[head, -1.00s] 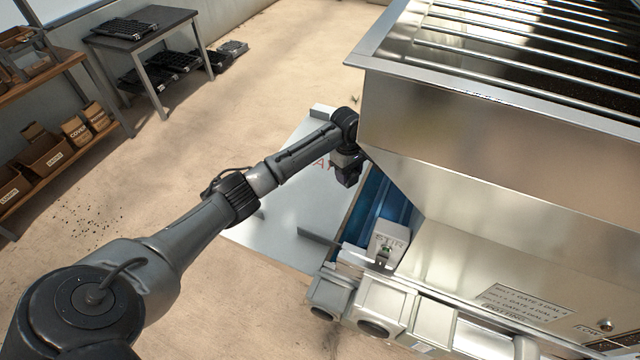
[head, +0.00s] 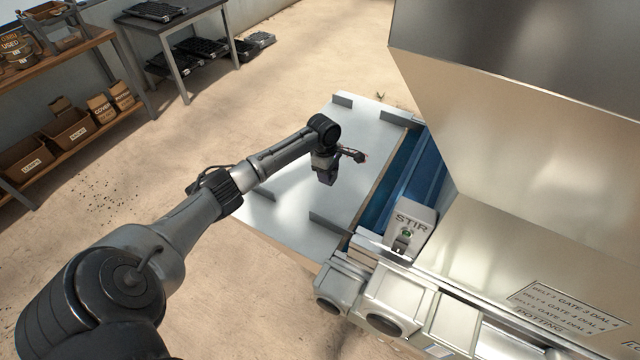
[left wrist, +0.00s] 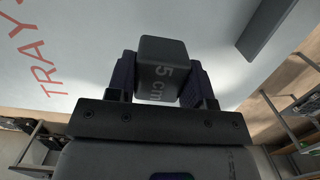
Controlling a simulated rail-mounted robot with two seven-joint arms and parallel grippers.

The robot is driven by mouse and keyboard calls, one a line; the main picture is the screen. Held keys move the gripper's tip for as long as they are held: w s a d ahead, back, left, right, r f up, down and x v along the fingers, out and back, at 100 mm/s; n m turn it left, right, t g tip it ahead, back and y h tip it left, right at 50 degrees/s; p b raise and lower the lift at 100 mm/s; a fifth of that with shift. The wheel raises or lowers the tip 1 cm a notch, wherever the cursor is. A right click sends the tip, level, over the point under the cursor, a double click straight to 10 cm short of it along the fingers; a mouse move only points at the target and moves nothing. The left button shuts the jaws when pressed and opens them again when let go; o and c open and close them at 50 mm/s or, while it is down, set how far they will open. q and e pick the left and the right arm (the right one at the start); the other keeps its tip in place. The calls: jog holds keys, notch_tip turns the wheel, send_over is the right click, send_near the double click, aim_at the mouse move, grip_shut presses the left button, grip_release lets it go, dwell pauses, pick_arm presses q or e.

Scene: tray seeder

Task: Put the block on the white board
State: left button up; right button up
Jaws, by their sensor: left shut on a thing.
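The block is dark grey, marked "5 cm", and shows in the left wrist view (left wrist: 162,70) between the two fingers of my left gripper. My left gripper (head: 326,177) is shut on the block over the middle of the white board (head: 283,212). In the head view the block is hard to tell from the dark fingers. The white board also shows in the left wrist view (left wrist: 60,30), with red letters reading "TRAY". The gap between block and board cannot be told. My right gripper is not in view.
A low grey bar (head: 335,221) stands on the board's near part. A blue belt channel (head: 405,195) and the steel hopper (head: 500,130) border the board on the right. A box marked STIR (head: 410,228) stands by the belt. Shelves (head: 60,150) stand at the left.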

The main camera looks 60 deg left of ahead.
pick_arm(q)
jog(key=s+f, duration=0.1)
jog(key=s+a, duration=0.1)
jog(key=shift+s+f, duration=0.3)
jog(key=shift+f, duration=0.05)
jog(key=shift+f+b, duration=0.75)
jog(key=shift+f, duration=1.3)
jog(key=o, duration=1.1)
jog(key=shift+f, duration=0.1)
jog(key=shift+c, duration=0.2)
notch_tip(320, 180, up, 12)
jog(key=a+p, duration=0.1)
jog(key=p, duration=0.2)
jog(key=shift+s+a, duration=0.15)
jog(key=shift+s, duration=0.2)
